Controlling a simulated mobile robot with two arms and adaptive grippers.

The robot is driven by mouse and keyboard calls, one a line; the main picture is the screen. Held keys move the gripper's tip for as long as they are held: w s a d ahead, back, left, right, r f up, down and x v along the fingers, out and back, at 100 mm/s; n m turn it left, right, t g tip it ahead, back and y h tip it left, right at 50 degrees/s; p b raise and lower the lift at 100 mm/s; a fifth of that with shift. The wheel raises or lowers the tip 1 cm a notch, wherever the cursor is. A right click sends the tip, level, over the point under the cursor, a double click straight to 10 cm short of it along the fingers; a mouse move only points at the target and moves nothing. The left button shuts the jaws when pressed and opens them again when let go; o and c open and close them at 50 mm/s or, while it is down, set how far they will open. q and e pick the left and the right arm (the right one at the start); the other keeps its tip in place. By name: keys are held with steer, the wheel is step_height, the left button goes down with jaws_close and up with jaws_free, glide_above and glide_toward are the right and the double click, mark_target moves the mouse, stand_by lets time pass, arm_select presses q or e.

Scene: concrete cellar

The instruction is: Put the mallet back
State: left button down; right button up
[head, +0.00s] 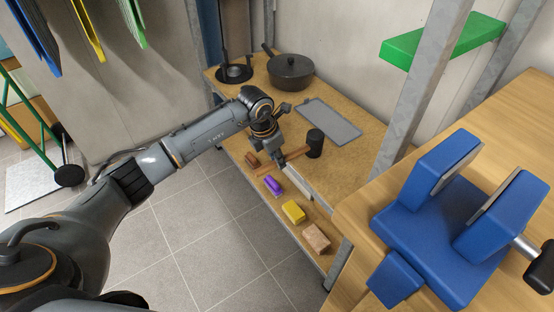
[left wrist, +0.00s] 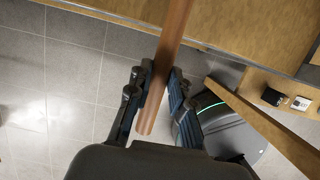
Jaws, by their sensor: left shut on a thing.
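The mallet has a black head (head: 315,143) and a brown wooden handle (head: 296,154). My left gripper (head: 281,160) is shut on the handle, with the head to the right of the fingers, over the wooden shelf top (head: 348,174). In the left wrist view the handle (left wrist: 172,40) runs between the two fingers (left wrist: 156,90), and its end sticks out below them over the floor. The mallet's head is out of that view. I cannot tell whether the mallet touches the shelf top. My right gripper is not in view.
A grey flat tray (head: 328,121) lies behind the mallet, with a dark lidded pot (head: 290,72) further back. Purple (head: 273,185), yellow (head: 293,211) and brownish (head: 316,238) blocks line the front. A metal post (head: 420,85) and a blue vise (head: 440,225) stand at the right.

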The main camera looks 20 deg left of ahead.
arm_select(q)
steer(key=c, duration=1.2)
jaws_free()
steer(key=p+v, duration=0.1)
steer(key=v, duration=0.4)
steer(key=p+v, duration=0.1)
steer(key=v, duration=0.6)
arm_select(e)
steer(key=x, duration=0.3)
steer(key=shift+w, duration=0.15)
arm_select(q)
steer(key=shift+s+f, duration=0.1)
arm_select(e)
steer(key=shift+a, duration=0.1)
